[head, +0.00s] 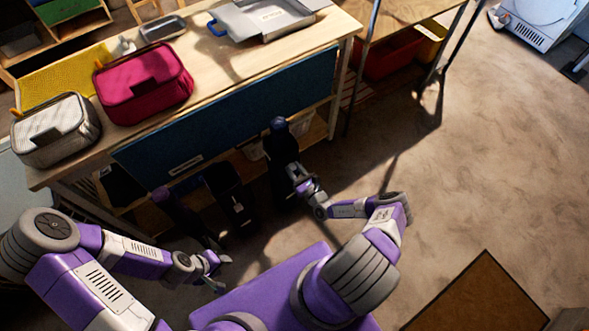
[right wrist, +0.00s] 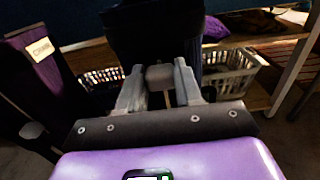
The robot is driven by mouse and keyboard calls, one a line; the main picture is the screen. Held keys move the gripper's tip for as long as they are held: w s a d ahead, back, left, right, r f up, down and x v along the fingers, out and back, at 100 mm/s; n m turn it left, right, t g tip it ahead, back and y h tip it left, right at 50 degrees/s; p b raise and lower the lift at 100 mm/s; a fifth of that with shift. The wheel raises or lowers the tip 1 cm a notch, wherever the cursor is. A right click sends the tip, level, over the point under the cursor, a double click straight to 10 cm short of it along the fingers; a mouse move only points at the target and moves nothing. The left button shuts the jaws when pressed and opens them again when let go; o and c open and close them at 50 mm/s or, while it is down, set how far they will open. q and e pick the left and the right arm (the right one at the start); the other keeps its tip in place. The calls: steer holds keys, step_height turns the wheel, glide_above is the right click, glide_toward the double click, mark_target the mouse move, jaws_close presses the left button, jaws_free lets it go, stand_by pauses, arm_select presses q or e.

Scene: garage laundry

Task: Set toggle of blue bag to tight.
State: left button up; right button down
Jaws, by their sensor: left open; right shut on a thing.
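The blue bag (head: 279,145) hangs below the front of the workbench; its upper end shows blue and its body is nearly black in shadow. In the right wrist view the dark bag (right wrist: 150,28) fills the top middle. A grey toggle (right wrist: 160,76) with a thin cord below it sits between the fingers of my right gripper (right wrist: 158,88), which is shut on it. In the head view my right gripper (head: 295,174) is at the bag's near side. My left gripper (head: 218,272) is open and empty, low at the left, away from the bags.
A purple bag (head: 178,212) and a black bag (head: 230,195) hang left of the blue bag. A white basket (right wrist: 232,72) stands on the shelf behind. The workbench (head: 225,75) carries a pink case (head: 145,82) and a grey case (head: 55,130). The floor at right is open.

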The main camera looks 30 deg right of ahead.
steer(key=shift+w+r, duration=0.1)
steer(key=shift+r, duration=0.05)
steer(key=c, duration=0.7)
jaws_free()
steer(key=s, duration=0.2)
steer(key=s+p, duration=0.1)
steer(key=s, duration=0.4)
steer(key=shift+s+d, duration=0.3)
